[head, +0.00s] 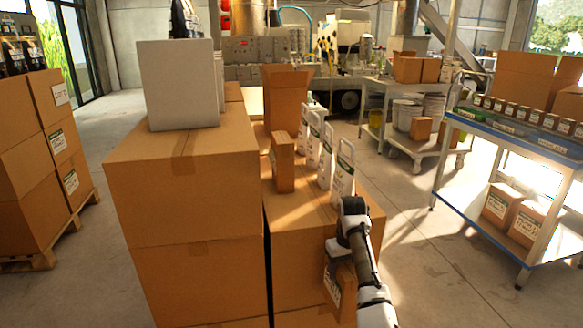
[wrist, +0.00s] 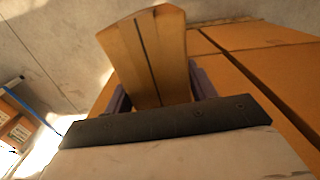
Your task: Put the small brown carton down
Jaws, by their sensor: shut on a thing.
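A small brown carton (wrist: 145,55) is held between the two fingers of my gripper (wrist: 160,95) in the wrist view. Its upper part stands out beyond the fingers, and its lower part is hidden by the gripper body. In the head view the held carton (head: 345,292), with a pale label, shows below my arm, in front of the right side of a large cardboard box (head: 300,235). Whether it touches that box cannot be told. Another small brown carton (head: 283,162) stands upright on top of the same box.
Several white bottles with handles (head: 325,150) stand in a row on the box. A taller cardboard stack (head: 180,190) with a white box (head: 178,85) is on the left. A blue-edged shelf cart (head: 520,135) stands right, with open floor between.

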